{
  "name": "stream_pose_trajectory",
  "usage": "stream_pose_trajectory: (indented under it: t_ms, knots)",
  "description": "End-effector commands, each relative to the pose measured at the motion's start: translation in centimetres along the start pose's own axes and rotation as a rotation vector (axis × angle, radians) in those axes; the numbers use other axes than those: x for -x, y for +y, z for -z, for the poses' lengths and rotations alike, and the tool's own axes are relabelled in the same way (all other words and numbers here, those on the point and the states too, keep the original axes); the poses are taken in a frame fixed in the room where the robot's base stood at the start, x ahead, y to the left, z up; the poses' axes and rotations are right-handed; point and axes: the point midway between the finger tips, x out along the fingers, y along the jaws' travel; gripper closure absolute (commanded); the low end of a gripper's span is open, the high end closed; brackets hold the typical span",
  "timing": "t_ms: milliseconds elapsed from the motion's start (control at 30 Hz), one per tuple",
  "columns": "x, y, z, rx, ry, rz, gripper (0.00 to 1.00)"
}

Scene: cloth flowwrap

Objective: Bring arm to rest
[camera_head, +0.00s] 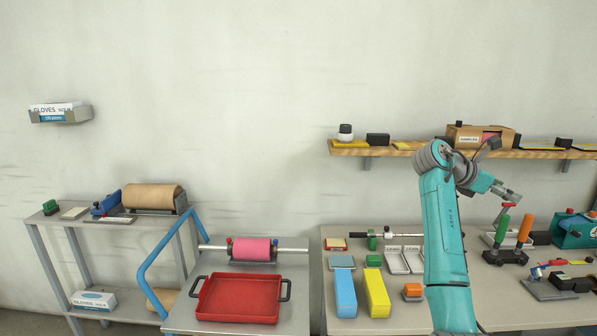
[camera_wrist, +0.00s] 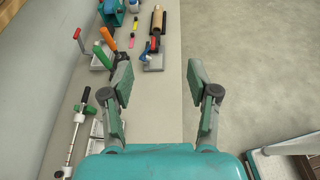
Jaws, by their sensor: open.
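My teal arm stands raised in front of the right-hand bench in the head view, bent at a grey joint at the top. My gripper (camera_head: 512,200) is at the arm's right end, above the bench, near a red-topped handle. In the wrist view my gripper (camera_wrist: 161,85) shows two grey-green fingers spread wide apart. Nothing is between the fingertips. The bench top (camera_wrist: 152,110) lies below the left finger, and the floor (camera_wrist: 250,60) shows to the right.
The bench (camera_head: 400,318) holds blue and yellow blocks (camera_head: 376,292), white trays and handled tools (camera_head: 525,228). A wooden shelf (camera_head: 350,150) with boxes runs behind the arm. A red tray (camera_head: 238,298) and pink roll (camera_head: 252,249) are on the left cart. Open floor lies beside the bench.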

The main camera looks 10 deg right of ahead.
Motion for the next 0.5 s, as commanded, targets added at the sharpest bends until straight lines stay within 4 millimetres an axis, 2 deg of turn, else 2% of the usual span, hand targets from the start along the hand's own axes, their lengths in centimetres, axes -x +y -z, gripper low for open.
stream_pose_trajectory:
  t_ms: [267, 500]
  knots:
    - [-1.2, 0.8, 8.1, -0.049, 0.008, -0.113, 0.40]
    - [-1.9, 0.2, 19.5, -0.146, 0.061, -0.281, 0.40]
